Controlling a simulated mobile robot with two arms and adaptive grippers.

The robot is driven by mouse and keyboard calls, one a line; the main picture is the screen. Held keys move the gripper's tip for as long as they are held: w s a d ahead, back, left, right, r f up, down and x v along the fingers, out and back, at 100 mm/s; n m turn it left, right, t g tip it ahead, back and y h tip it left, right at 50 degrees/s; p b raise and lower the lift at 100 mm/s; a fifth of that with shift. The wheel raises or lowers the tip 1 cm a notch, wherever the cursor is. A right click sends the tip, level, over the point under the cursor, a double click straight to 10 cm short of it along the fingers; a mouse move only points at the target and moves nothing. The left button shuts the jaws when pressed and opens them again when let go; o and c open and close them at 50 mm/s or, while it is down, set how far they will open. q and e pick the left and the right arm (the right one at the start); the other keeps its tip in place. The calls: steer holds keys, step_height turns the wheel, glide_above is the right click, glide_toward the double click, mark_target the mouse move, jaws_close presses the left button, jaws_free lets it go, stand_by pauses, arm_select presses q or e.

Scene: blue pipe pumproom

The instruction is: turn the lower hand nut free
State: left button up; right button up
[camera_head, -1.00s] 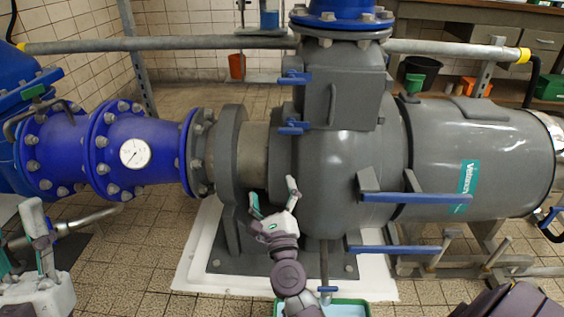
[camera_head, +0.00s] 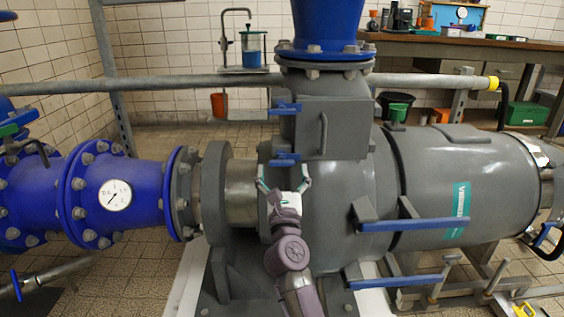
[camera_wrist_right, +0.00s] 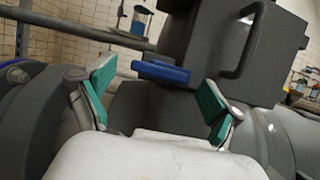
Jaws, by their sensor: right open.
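The lower hand nut (camera_head: 285,158) is a blue bar-shaped handle at the lower left of the grey pump's box-shaped cover (camera_head: 345,125). The upper hand nut (camera_head: 286,108) is a similar blue bar above it. My right gripper (camera_head: 283,181) is open and empty, just below the lower hand nut, with its fingers pointing up. In the right wrist view the lower hand nut (camera_wrist_right: 160,72) shows beyond and between the green-padded fingertips of my right gripper (camera_wrist_right: 157,82), apart from them. My left gripper is out of view.
A grey flange and steel neck (camera_head: 242,188) stand close left of my right gripper. Blue levers (camera_head: 425,225) stick out at the right. A grey rail (camera_head: 190,84) runs behind the pump. Blue piping with a gauge (camera_head: 116,195) is at the left.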

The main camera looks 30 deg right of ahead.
mark_target(285, 159)
steer(key=shift+x, duration=1.25)
steer(key=c, duration=1.2)
